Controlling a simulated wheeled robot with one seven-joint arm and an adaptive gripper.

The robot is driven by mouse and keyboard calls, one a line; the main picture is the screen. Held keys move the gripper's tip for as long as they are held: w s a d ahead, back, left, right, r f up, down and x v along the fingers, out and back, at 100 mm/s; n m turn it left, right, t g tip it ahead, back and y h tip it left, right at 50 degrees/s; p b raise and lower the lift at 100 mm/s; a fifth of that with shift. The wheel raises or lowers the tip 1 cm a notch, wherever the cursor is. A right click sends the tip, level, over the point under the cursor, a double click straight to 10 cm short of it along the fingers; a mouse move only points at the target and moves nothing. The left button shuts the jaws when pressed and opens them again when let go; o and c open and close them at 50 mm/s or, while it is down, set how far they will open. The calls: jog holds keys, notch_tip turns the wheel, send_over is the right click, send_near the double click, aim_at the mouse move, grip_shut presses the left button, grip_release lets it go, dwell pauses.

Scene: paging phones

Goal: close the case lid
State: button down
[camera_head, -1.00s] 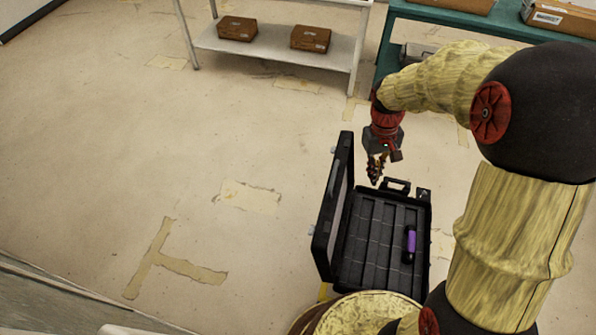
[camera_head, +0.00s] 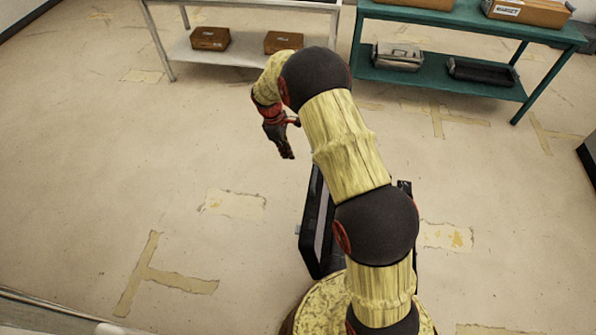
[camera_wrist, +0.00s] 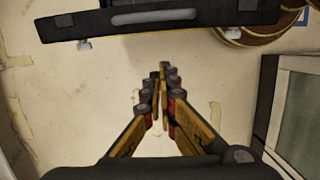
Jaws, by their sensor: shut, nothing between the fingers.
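The black case stands open on the floor, largely hidden behind my arm in the head view. Its lid (camera_head: 316,222) stands roughly upright along the case's left side. In the wrist view the lid (camera_wrist: 190,22) crosses the top as a dark bar with a grey strip and two small pale latches. My gripper (camera_head: 288,155) hangs in the air beyond the lid's far end and a little to its left, apart from it. In the wrist view its fingertips (camera_wrist: 163,70) are together and empty, with floor behind them. The case's inside is hidden in the head view.
A white shelf (camera_head: 225,53) with two brown boxes stands at the back. A teal shelf (camera_head: 480,87) with boxes and a grey case (camera_head: 397,57) stands at the back right. The taped floor left of the case is clear.

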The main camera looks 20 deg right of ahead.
jog(key=s+d+f+b, duration=0.3)
jog(key=d+f+b, duration=0.1)
jog(key=f, duration=0.5)
jog(key=shift+s+d+f+b, duration=0.3)
jog(key=shift+d+f+b, duration=0.1)
jog(key=shift+d, duration=0.2)
jog(key=shift+d+r, duration=0.1)
